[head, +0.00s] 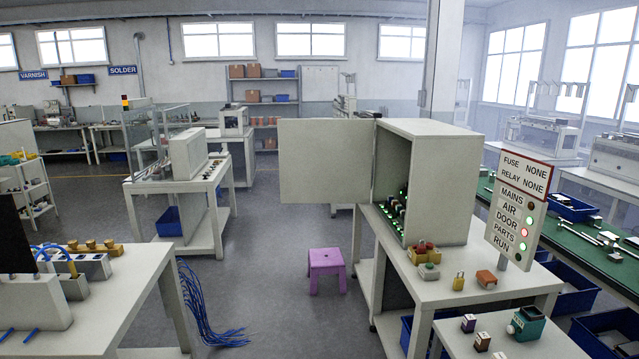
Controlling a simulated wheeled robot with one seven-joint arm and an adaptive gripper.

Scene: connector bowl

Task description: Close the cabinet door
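The cabinet (440,143) is a light grey box on a white table. Its open front faces left, and green-lit parts (396,208) show inside. The cabinet door (325,162) is a flat pale panel, swung wide open and reaching left from the cabinet's back edge, out over the floor. My gripper is not in view, and nothing is seen touching the door.
A purple stool (327,270) stands on the floor below the door. Small boxes and a padlock (459,281) lie on the cabinet's table (500,285) near a sign board (516,210). Blue cables (205,310) trail on the floor left.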

